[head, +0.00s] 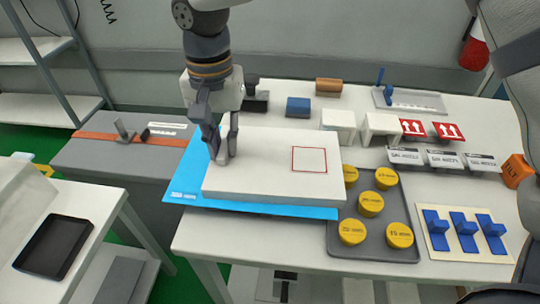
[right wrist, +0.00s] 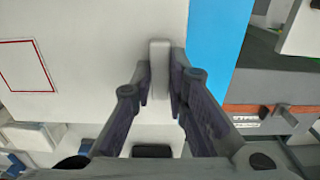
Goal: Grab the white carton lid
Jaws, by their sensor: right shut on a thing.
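The white carton lid (head: 262,165) is a flat white slab with a red square outline on top. It lies over the blue mat (head: 180,189) on the white table. A small white upright handle (right wrist: 159,62) stands on it in the right wrist view. My right gripper (head: 219,157) is over the lid's left part, fingers pointing down, and is shut on this handle. It also shows in the right wrist view (right wrist: 161,80), with a finger on each side of the handle. The lid appears level, and I cannot tell whether it is lifted. My left gripper is not in view.
A grey tray (head: 375,250) with several yellow-capped pieces is close to the lid's right side. Blue brackets (head: 465,228) stand further right. White blocks (head: 338,122) and a blue block (head: 298,106) stand behind. A grey case (head: 85,168) with an orange strap is left.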

